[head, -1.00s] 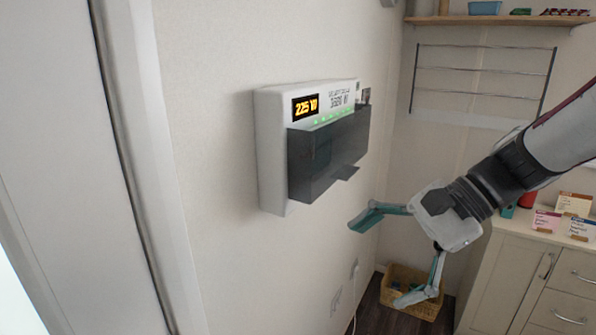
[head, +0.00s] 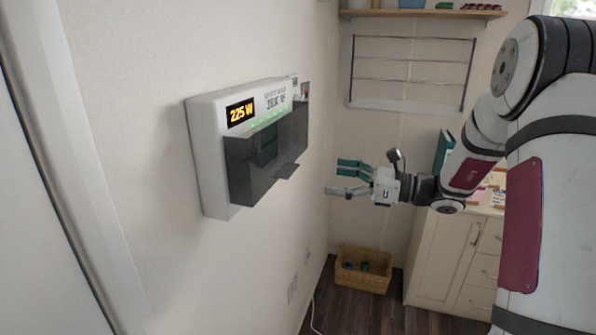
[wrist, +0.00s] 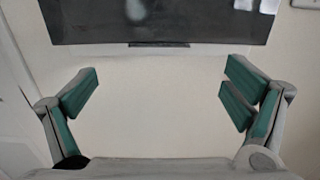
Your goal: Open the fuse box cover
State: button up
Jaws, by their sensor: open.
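The fuse box (head: 213,150) is a white unit on the wall, left of centre in the head view, with an orange display reading 225 W. Its dark, see-through cover (head: 262,160) is closed over the front, with a small lip (head: 287,171) at its lower edge. My gripper (head: 345,180) is open and empty, to the right of the cover and apart from it. In the wrist view the cover (wrist: 110,22) fills the top, its lip (wrist: 158,44) showing above and between the spread fingers (wrist: 160,95). The fingers touch nothing.
A wire rack (head: 412,75) and a shelf (head: 420,13) are on the far wall. A wicker basket (head: 362,270) stands on the floor below my gripper. A cream cabinet (head: 450,255) is at the right. The space between gripper and box is clear.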

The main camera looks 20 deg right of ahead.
jog(key=p+x, duration=0.1)
jog(key=x, duration=0.8)
jog(key=shift+a, duration=0.2)
jog(key=shift+w, duration=0.1)
